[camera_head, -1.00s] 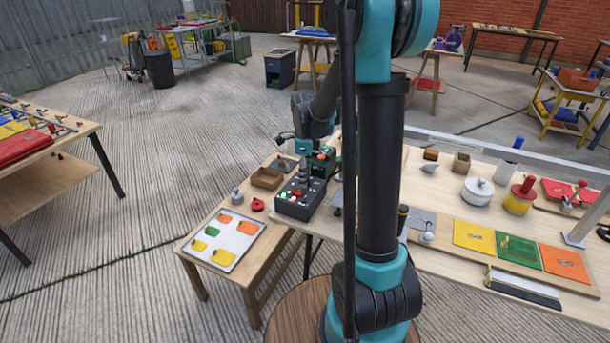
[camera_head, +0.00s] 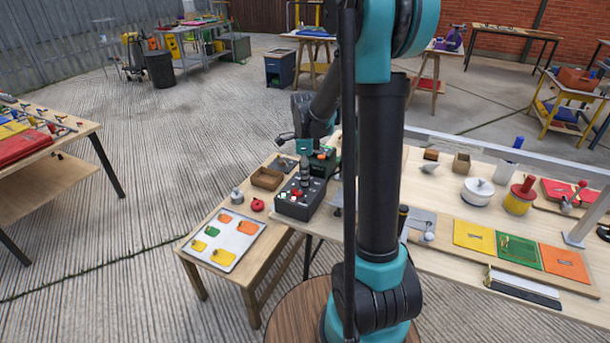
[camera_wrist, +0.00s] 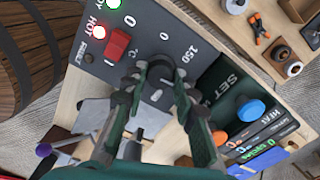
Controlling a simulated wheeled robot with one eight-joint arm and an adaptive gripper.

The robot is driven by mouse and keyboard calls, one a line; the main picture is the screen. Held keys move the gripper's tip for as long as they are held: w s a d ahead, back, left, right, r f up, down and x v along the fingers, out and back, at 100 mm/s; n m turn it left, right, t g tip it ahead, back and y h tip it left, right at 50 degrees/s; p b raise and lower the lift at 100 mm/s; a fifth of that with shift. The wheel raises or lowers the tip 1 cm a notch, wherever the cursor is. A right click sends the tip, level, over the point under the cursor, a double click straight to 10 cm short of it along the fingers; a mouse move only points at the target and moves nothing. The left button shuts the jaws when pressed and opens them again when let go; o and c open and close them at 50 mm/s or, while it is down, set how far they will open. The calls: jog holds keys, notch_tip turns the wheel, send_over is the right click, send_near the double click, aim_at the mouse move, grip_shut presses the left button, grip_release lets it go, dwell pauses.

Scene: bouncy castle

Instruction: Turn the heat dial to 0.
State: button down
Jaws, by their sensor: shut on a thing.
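The heat dial (camera_wrist: 161,68) is a dark round knob on a dark grey control panel in the wrist view. My gripper (camera_wrist: 163,72) is shut on it, with a finger on either side. The fingers cover much of the dial, and I cannot read its pointer.
A red rocker switch (camera_wrist: 117,43) and a lit HOT lamp (camera_wrist: 98,32) are left of the dial. A blue knob (camera_wrist: 250,110) is to the right. A wooden tray (camera_head: 267,179) and a red object (camera_head: 258,205) stand left of the box.

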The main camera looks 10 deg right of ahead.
jog(key=n, duration=1.1)
jog(key=shift+n, duration=0.3)
jog(key=n, duration=1)
jog(key=shift+n, duration=0.4)
jog(key=c, duration=1.2)
grip_release()
jog(key=shift+r, duration=0.1)
notch_tip(320, 180, up, 12)
jog(key=shift+f, duration=0.1)
